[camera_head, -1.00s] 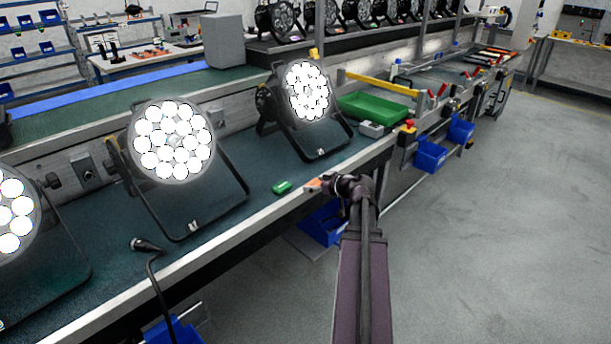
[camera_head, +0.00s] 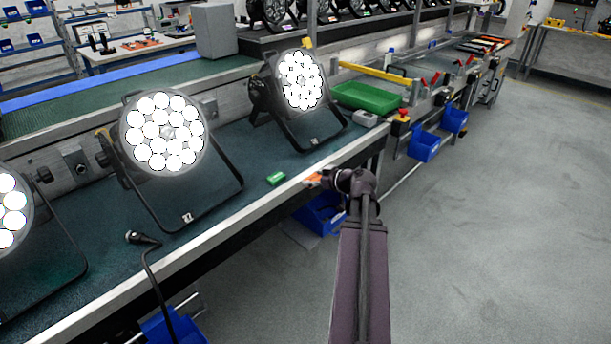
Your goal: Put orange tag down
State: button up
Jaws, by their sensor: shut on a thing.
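The orange tag (camera_head: 312,181) is small and shows at the tip of my gripper (camera_head: 321,179), at the front edge of the workbench (camera_head: 225,208). My gripper is shut on the tag, and my wrist partly hides the jaws. I cannot tell whether the tag touches the bench edge or is just above it. A green tag (camera_head: 276,179) lies on the bench top just left of the orange tag.
Lit par cans stand on the bench, one at middle left (camera_head: 165,134) and one farther back (camera_head: 301,82). A black cable connector (camera_head: 143,238) lies near the front edge. Blue bins (camera_head: 322,214) hang below. A green tray (camera_head: 366,97) sits farther right. The floor at right is clear.

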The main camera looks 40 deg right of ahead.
aim_at(314, 179)
notch_tip(314, 179, up, 22)
jog(key=p, duration=2.2)
jog(key=shift+s+f, duration=0.1)
jog(key=shift+s, duration=0.05)
